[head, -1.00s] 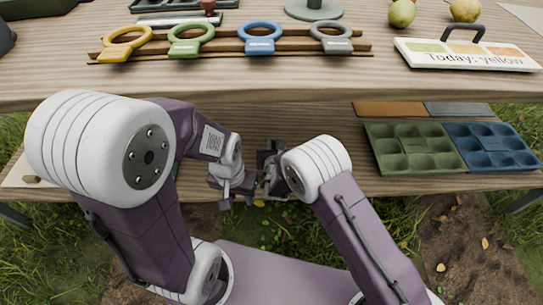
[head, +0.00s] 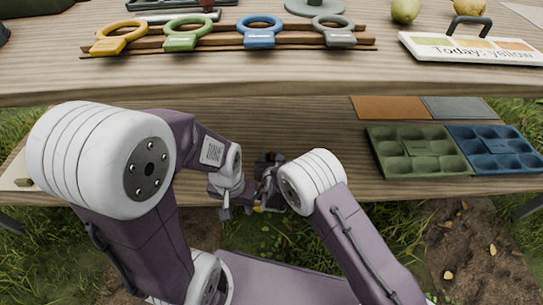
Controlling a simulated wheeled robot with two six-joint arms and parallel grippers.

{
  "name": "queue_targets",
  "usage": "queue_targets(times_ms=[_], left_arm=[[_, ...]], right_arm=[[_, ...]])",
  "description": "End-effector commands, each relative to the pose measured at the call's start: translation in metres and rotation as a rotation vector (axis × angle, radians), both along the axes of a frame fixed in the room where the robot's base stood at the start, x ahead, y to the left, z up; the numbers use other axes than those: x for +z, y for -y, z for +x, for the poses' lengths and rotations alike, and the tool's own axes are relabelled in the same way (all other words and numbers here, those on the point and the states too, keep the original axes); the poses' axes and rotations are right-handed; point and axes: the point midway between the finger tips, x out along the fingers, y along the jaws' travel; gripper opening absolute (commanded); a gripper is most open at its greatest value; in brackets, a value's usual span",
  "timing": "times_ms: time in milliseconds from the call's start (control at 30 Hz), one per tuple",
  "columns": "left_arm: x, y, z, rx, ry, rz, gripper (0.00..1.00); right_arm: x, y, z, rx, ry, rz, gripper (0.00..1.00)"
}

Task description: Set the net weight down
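I cannot make out a net weight in the head view; if it is near my grippers, their bodies and the arm links hide it. My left gripper (head: 246,192) is in front of the lower shelf's front edge, pointing right. My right gripper (head: 270,172) is just above and beside it, largely behind the white joint of my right arm. The two overlap in the picture, and I cannot tell whether they touch. The fingertips are too small and covered to show whether either is open or holds something.
Yellow (head: 110,44), green (head: 182,41), blue (head: 258,38) and grey (head: 336,38) rings sit on a wooden rack on the upper table. A sign (head: 470,49) and pears (head: 405,10) are at right. Green (head: 420,169) and blue (head: 497,167) trays sit on the lower shelf.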

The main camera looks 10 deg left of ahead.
Motion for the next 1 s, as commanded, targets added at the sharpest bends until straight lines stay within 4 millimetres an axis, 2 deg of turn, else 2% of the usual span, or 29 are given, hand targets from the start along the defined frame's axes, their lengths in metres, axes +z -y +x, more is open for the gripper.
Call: queue_targets(times_ms=[267,367,733,867,1000], left_arm=[[0.006,0.0,0.0,0.0,0.0,0.0,0.36],[0.015,0.0,0.0,0.0,0.0,0.0,0.36],[0.057,0.0,0.0,0.0,0.0,0.0,0.36],[0.063,0.0,0.0,0.0,0.0,0.0,0.36],[0.063,0.0,0.0,0.0,0.0,0.0,0.36]], right_arm=[[0.006,0.0,-0.001,0.0,0.0,0.0,0.36],[0.013,0.003,-0.014,0.001,-0.003,-0.001,0.36],[0.045,0.024,-0.087,0.003,-0.001,-0.002,0.36],[0.049,0.029,-0.102,0.002,-0.001,0.0,0.36],[0.05,0.031,-0.107,0.0,0.001,0.0,0.36]])
